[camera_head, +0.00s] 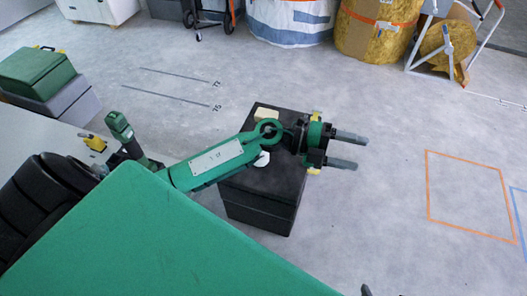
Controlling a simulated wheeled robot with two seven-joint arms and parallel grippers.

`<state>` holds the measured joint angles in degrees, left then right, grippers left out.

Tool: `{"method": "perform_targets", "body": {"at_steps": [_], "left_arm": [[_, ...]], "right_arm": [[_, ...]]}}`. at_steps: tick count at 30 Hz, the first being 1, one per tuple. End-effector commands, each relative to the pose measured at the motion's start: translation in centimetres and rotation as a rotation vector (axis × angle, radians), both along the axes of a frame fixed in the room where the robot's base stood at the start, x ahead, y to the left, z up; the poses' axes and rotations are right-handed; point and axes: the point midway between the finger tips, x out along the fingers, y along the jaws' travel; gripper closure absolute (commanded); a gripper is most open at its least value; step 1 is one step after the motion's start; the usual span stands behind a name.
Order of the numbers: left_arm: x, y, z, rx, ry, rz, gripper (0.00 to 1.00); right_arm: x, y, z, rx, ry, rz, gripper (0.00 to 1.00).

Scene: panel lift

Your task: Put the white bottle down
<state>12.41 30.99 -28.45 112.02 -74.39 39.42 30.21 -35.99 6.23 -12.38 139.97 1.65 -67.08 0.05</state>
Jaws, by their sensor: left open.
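My left gripper (361,152) is open, with its two grey fingers apart and nothing between them. It points right, above and past the right edge of a black box (262,205). A small white thing (262,159) shows on the box top beside my left forearm, partly hidden by it. It may be the white bottle, but its shape is not clear. A cream block (266,115) lies near the back of the box top. My right gripper cannot be made out.
Orange floor lines (428,190) mark an empty square at the right. Green and grey boxes (42,75) stand at the left. A white-and-blue sack (290,20) and a yellow roll (375,30) stand at the back. The floor right of the black box is clear.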

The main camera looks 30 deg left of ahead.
Motion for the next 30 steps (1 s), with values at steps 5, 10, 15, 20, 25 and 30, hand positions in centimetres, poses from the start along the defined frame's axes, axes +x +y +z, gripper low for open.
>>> {"method": "perform_targets", "body": {"at_steps": [5,10,15,20,25,30], "left_arm": [[-0.3,1.3,3.4,-0.396,0.142,0.284,0.32],[-0.1,5.6,2.4,-0.651,0.378,0.613,0.32],[-2.1,9.9,-2.9,-0.776,0.705,0.945,0.32],[-7.2,12.0,-9.5,-0.764,1.078,1.211,0.32],[-14.3,11.9,-14.6,-0.653,1.449,1.371,0.32],[-19.0,11.0,-16.5,-0.552,1.663,1.417,0.32]], "right_arm": [[0.0,0.0,0.0,0.000,-0.001,0.000,0.11],[0.0,0.0,0.0,0.000,-0.001,0.000,0.11],[0.0,0.0,0.0,0.000,-0.001,0.000,0.11],[0.0,0.0,0.0,0.000,-0.001,0.000,0.11],[0.0,0.0,0.0,0.000,-0.001,0.000,0.11],[0.0,0.0,0.0,0.000,-0.001,0.000,0.11]]}}
